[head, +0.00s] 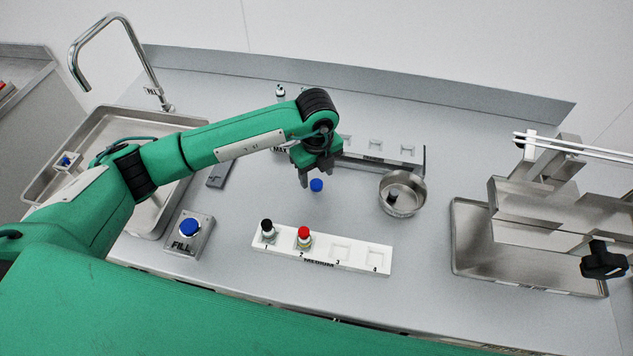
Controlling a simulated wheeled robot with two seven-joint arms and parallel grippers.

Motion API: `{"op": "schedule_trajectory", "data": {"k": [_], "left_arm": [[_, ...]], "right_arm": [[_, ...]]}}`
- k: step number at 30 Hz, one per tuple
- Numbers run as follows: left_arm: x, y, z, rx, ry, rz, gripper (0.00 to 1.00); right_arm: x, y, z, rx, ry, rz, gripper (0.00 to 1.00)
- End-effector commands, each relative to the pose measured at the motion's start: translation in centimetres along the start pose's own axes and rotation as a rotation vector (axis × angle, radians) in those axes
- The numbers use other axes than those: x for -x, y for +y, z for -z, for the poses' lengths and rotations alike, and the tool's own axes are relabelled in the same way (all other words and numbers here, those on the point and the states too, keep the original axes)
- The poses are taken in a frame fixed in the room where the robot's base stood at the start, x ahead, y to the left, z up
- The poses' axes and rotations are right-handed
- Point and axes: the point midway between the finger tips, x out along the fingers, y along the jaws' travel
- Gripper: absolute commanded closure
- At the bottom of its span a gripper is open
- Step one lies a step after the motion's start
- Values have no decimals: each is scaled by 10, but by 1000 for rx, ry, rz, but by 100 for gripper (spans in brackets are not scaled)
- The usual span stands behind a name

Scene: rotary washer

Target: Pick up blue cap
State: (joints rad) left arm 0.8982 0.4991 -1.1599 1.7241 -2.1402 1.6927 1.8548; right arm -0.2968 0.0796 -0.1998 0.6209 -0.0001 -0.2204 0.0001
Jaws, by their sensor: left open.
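The small blue cap (316,185) lies on the grey worktop near the middle of the head view, apart from the other objects. My left gripper (304,176) is open and points down just behind and above the cap, slightly to its left. The cap shows below the fingers, and I see nothing between them. I cannot tell the exact height of the fingertips over the worktop. My right gripper is not in view.
A white rack (341,255) in front holds a black-capped vial (267,229) and a red-capped vial (304,237). A round metal bowl (404,190) stands right. A blue FILL button (189,226), sink (115,125) and metal machine (540,215) flank the worktop.

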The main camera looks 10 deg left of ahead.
Motion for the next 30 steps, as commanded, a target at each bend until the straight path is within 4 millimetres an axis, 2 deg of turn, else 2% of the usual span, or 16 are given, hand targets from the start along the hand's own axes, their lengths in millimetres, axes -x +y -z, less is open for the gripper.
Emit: {"op": "schedule_trajectory", "data": {"k": [1, 3, 9, 16, 17, 23, 24, 30], "left_arm": [[-4, 1, 1, 0, 2, -5, 46], [-15, 1, 1, 0, 2, -5, 46], [-39, 0, 0, 0, 1, -2, 46], [-41, 0, 0, -1, 0, -1, 46], [-41, 0, 0, -1, 0, -1, 50], [-41, 0, 0, 0, 0, -1, 89], [-40, 0, 0, 0, 0, -1, 91], [-40, 0, 0, 0, 0, -1, 92]], "right_arm": [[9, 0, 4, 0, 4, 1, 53], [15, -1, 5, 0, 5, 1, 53], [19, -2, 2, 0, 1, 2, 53], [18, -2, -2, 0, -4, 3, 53], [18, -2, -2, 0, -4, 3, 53], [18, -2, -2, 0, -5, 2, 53], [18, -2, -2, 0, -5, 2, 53], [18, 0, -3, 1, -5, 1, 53]]}}
